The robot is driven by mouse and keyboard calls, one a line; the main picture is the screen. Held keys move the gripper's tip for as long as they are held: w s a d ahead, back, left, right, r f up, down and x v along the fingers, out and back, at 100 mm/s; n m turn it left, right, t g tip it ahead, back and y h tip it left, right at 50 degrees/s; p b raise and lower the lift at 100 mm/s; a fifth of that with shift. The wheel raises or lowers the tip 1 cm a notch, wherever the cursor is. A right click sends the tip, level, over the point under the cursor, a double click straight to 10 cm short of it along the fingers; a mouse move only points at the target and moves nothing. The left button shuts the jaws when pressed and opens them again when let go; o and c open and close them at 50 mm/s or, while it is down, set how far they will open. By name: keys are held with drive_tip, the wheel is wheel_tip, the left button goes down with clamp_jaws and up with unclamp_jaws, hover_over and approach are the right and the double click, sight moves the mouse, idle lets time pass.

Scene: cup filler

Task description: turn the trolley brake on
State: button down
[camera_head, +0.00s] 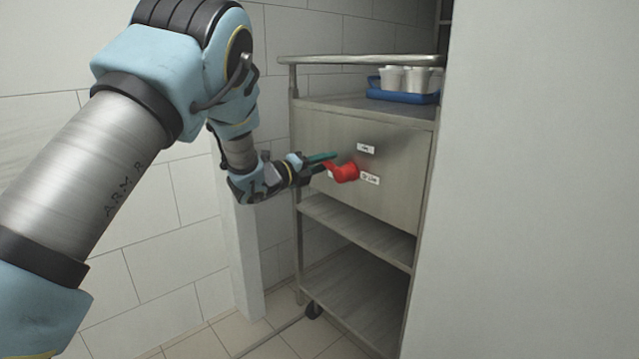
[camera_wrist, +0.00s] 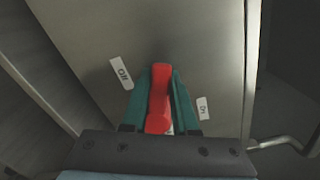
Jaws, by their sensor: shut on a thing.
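The trolley brake is a red lever (camera_head: 344,173) on the flat metal front panel of the trolley (camera_head: 400,200). In the wrist view the red lever (camera_wrist: 160,95) lies between an "Off" label (camera_wrist: 121,73) on the left and an "On" label (camera_wrist: 203,108) on the right. In the head view one label (camera_head: 366,148) is above the lever and another (camera_head: 370,179) is right beside its lower right; their print is too small to read surely. My gripper (camera_head: 333,164) is shut on the lever, with a green finger on each side in the wrist view (camera_wrist: 159,100). The lever's pivot is not clear.
Open shelves (camera_head: 345,225) are below the panel. A pale wall (camera_head: 540,200) closes off the right, and a tiled wall (camera_head: 150,250) stands at the left.

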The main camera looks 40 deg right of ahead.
drive_tip(key=m+b, duration=0.2)
drive_tip(key=b, duration=0.2)
drive_tip(key=shift+s+r+m, duration=0.25)
drive_tip(key=shift+s+m, duration=0.1)
drive_tip(key=shift+m, duration=0.05)
drive_tip(key=m+b, duration=0.1)
drive_tip(key=b, duration=0.2)
drive_tip(key=s+r+m+b, duration=0.1)
drive_tip(key=m+b, duration=0.1)
drive_tip(key=b, duration=0.1)
drive_tip(key=shift+s+m, duration=0.15)
drive_tip(key=shift+m, duration=0.15)
drive_tip(key=m+b, duration=0.1)
drive_tip(key=b, duration=0.2)
drive_tip(key=s+m+b, duration=0.1)
drive_tip(key=m+b, duration=0.1)
drive_tip(key=b, duration=0.2)
drive_tip(key=s+r+m+b, duration=0.1)
drive_tip(key=m+b, duration=0.1)
drive_tip(key=b, duration=0.1)
drive_tip(key=shift+s+a+r, duration=0.1)
drive_tip(key=shift+s+a, duration=0.05)
drive_tip(key=shift+s, duration=0.1)
drive_tip(key=shift+s+r+m+b, duration=0.3)
drive_tip(key=shift+m+b, duration=0.6)
drive_tip(key=shift+b, duration=0.35)
drive_tip(key=shift+s, duration=0.1)
drive_tip(key=c, duration=0.7)
unclamp_jaws()
drive_tip(key=shift+a, duration=0.1)
